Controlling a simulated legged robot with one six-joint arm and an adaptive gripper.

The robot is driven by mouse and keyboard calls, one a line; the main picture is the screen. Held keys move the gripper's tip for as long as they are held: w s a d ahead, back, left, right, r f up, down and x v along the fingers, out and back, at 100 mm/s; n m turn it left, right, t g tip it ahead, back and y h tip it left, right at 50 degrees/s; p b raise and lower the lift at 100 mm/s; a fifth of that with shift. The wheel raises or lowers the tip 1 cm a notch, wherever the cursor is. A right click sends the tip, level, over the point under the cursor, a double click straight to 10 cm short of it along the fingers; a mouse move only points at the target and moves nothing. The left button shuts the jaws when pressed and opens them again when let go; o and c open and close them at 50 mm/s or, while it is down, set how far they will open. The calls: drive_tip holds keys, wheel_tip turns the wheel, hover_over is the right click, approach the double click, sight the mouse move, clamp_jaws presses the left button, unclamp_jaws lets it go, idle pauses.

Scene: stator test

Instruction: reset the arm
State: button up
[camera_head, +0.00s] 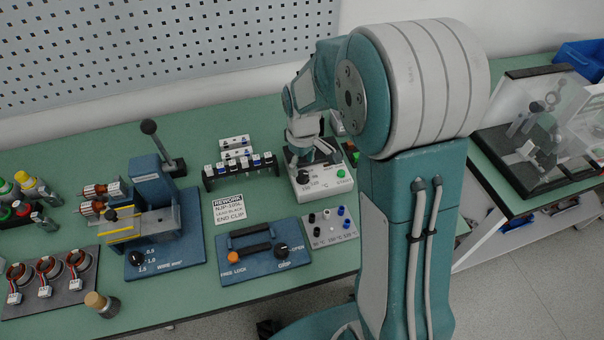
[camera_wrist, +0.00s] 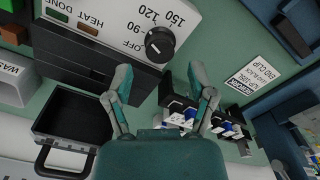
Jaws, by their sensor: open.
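My arm (camera_head: 415,200) rises in front of the bench and bends at a large teal and grey joint. It reaches back and down over the bench. My gripper (camera_wrist: 158,80) shows in the wrist view with its two fingers spread and nothing between them. It hangs above the bench near the white dial box (camera_wrist: 115,20), with the black knob (camera_wrist: 159,44) just beyond the fingertips. In the head view my gripper (camera_head: 312,150) is small and partly hidden, over the back of that same white box (camera_head: 325,185).
A rack of small connectors (camera_head: 240,170) stands left of the white box, close to the right finger in the wrist view. A blue crimp station (camera_head: 265,265), a wire tool with a lever (camera_head: 155,200) and a stator mat (camera_head: 50,300) fill the bench. A pegboard (camera_head: 150,40) stands behind.

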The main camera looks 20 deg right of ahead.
sight(303, 173)
wheel_tip(303, 173, up, 2)
drive_tip(key=shift+r, duration=0.1)
drive_tip(key=m, duration=0.3)
drive_tip(key=r+m, duration=0.1)
drive_tip(key=m, duration=0.4)
drive_tip(key=r+m, duration=0.1)
drive_tip(key=m, duration=0.1)
drive_tip(key=shift+m, duration=0.3)
drive_tip(key=m, duration=0.2)
drive_tip(key=shift+r+m, duration=0.3)
drive_tip(key=shift+m, duration=0.1)
drive_tip(key=shift+f, duration=4.5)
drive_tip(key=c, duration=0.7)
